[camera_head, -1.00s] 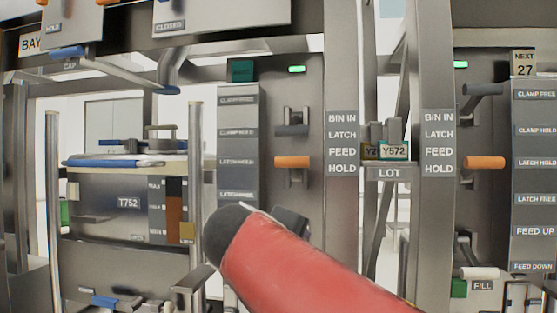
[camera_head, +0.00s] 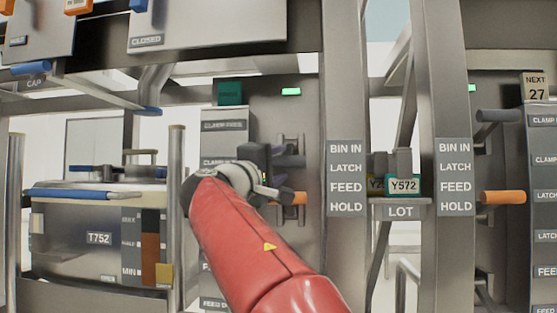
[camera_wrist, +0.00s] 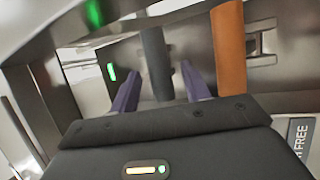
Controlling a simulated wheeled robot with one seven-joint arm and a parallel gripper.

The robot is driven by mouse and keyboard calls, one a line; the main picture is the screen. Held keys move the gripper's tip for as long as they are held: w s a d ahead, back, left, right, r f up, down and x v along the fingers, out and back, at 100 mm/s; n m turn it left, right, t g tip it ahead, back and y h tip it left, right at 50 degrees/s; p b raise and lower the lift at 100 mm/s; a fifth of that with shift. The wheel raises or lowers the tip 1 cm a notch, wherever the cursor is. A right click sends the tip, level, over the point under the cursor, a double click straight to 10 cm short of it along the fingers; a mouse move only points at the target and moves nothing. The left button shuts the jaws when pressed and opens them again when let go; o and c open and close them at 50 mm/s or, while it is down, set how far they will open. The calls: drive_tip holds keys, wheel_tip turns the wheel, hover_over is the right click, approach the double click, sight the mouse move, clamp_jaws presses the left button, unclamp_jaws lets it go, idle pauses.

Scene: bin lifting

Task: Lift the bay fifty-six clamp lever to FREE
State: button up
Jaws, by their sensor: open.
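The dark grey lever (camera_wrist: 153,58) stands between the two purple fingers of my open gripper (camera_wrist: 159,88) in the wrist view. I cannot tell whether either finger touches it. In the head view my gripper (camera_head: 284,163) is at the lever post beside the column of plates, and it hides most of the grey lever. An orange lever (camera_wrist: 229,55) is just outside the fingers, on the right in the wrist view. In the head view this orange lever (camera_head: 294,198) is below the gripper. A "CLAMP FREE" plate (camera_head: 224,126) tops the column. The bay's number is not readable.
An upright (camera_head: 347,120) marked BIN IN, LATCH, FEED, HOLD stands close right of the levers. A green lamp (camera_head: 291,91) is lit above them. Bin T752 (camera_head: 75,240) is at left behind a vertical post (camera_head: 176,200). Another bay's orange lever (camera_head: 502,197) is at right.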

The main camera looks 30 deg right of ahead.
drive_tip(key=shift+w+d+r, duration=0.1)
drive_tip(key=shift+d, duration=0.15)
clamp_jaws()
